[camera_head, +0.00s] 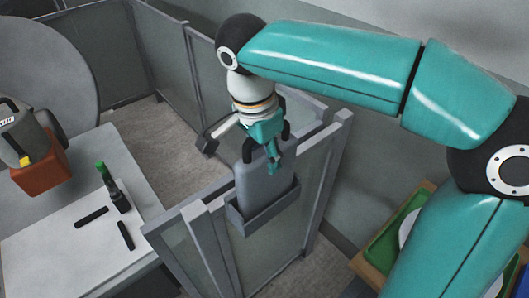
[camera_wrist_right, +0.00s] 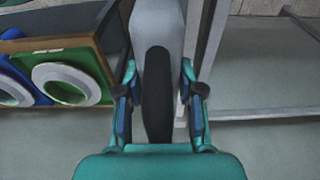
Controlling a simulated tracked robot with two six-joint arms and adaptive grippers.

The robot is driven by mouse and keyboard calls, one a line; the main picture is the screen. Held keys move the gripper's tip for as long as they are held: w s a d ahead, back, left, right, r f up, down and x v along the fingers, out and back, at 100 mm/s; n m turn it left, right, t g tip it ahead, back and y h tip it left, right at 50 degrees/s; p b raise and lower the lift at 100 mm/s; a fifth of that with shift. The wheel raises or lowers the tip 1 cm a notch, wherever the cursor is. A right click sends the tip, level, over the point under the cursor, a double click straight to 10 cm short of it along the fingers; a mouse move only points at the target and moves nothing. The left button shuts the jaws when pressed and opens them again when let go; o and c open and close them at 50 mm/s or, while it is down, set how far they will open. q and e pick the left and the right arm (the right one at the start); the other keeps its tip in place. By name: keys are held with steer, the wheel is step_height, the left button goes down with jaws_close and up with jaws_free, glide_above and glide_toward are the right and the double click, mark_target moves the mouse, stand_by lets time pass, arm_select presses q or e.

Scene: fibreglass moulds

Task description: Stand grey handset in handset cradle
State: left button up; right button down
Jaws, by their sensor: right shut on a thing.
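The grey handset (camera_head: 262,186) is upright at the partition, with its lower end hidden behind the front wall of the grey handset cradle (camera_head: 266,212). It appears to be inside the cradle; whether it touches the bottom cannot be seen. My right gripper (camera_head: 273,158) is at the handset's top, shut on it. In the right wrist view, the gripper's fingers (camera_wrist_right: 160,98) lie either side of the handset's dark strip (camera_wrist_right: 156,75), with its grey body (camera_wrist_right: 157,18) beyond. My left gripper is not in view.
The cradle hangs on a grey partition (camera_head: 312,185). A white table (camera_head: 60,245) at left bears a green-capped bottle (camera_head: 112,188), dark bars and a red-brown block (camera_head: 42,168) under a grey container.

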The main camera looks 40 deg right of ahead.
steer(key=c, duration=0.7)
jaws_free()
steer(key=shift+o, duration=0.2)
steer(key=shift+r, duration=0.1)
steer(key=r, duration=0.3)
steer(key=a+r, duration=0.1)
steer(key=r, duration=0.6)
steer(key=shift+a+r, duration=0.4)
steer(key=shift+r, duration=0.45)
